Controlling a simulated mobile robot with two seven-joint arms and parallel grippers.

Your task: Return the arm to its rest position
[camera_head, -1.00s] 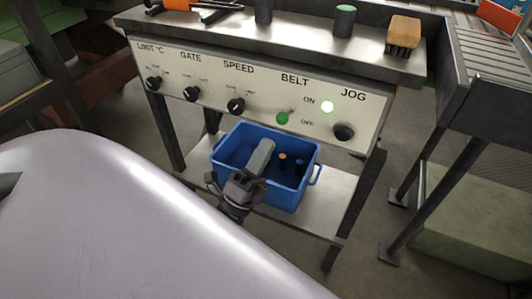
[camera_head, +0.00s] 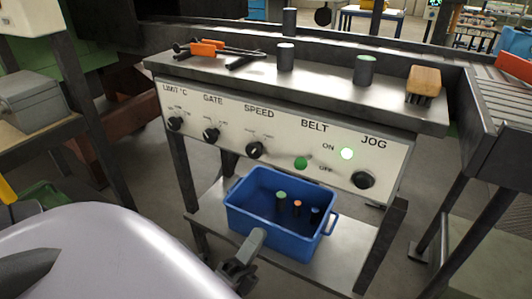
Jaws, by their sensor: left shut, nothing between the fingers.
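My left gripper (camera_head: 257,238) is in the lower middle of the head view, its dark wrist below it. Its grey fingers are shut with nothing between them. It overlaps the lower front edge of the blue bin (camera_head: 250,211) in the picture; I cannot tell whether it touches the bin. The bin stands on the lower shelf of the control bench. In it stand a green-topped cylinder (camera_head: 281,198), an orange-topped one (camera_head: 297,207) and a blue-topped one (camera_head: 315,213). My right gripper is not in view.
The control panel (camera_head: 230,133) with knobs and a lit green lamp rises behind the bin. On the bench top are orange-handled tongs (camera_head: 208,47), dark cylinders (camera_head: 286,57) and a wooden brush (camera_head: 424,81). A roller conveyor (camera_head: 500,98) stands at right.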

